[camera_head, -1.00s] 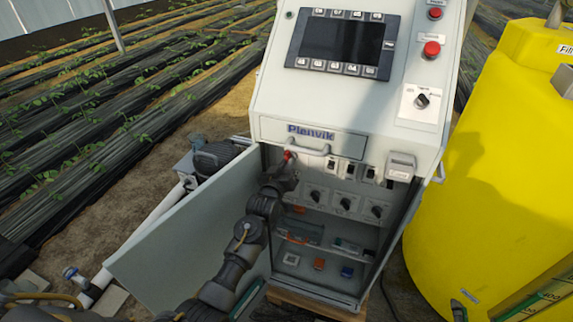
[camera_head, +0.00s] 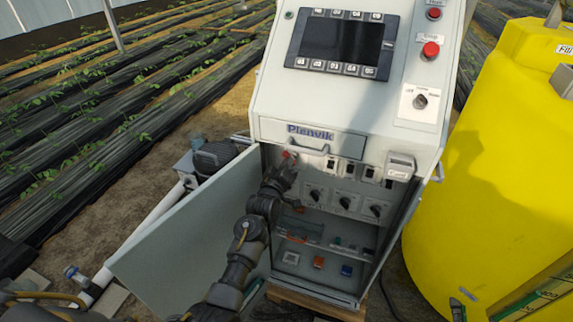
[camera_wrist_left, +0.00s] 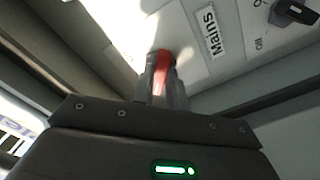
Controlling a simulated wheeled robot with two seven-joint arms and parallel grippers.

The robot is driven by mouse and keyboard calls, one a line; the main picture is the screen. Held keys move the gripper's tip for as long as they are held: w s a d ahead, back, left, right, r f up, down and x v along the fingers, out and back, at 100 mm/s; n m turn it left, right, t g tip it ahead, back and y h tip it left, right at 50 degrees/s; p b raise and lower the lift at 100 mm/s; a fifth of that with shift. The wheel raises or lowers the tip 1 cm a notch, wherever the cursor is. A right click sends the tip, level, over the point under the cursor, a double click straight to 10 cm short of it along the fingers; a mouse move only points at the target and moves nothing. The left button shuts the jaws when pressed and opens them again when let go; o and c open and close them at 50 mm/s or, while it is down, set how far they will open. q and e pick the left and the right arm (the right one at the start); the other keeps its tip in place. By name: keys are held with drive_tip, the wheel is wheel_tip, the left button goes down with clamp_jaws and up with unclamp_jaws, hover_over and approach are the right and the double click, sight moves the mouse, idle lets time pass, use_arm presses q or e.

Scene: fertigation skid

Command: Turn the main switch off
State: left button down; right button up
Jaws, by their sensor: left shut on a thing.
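The main switch has a red handle, seen in the left wrist view (camera_wrist_left: 161,72) beside a label (camera_wrist_left: 209,32) reading "Mains". In the head view a bit of its red (camera_head: 285,155) shows at the upper left inside the open cabinet (camera_head: 400,112). My left gripper (camera_head: 287,161) is at the handle; in the left wrist view its fingers (camera_wrist_left: 163,85) are shut on it, one on each side. The fingers and wrist hide much of the switch, and its exact setting cannot be told. My right gripper is not in view.
The cabinet door (camera_head: 190,235) stands open at the left. Several rotary knobs (camera_head: 345,202) sit right of my gripper, with shelves of small parts below. A yellow tank (camera_head: 490,190) stands close on the right. A pump motor (camera_head: 215,157) is behind the door.

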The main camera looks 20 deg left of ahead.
use_arm(q)
drive_tip(key=c, duration=1.4)
unclamp_jaws()
drive_tip(key=s+b, duration=0.1)
drive_tip(key=s, duration=0.9)
drive_tip(key=shift+s+a+b, duration=0.3)
drive_tip(key=shift+s+b, duration=0.1)
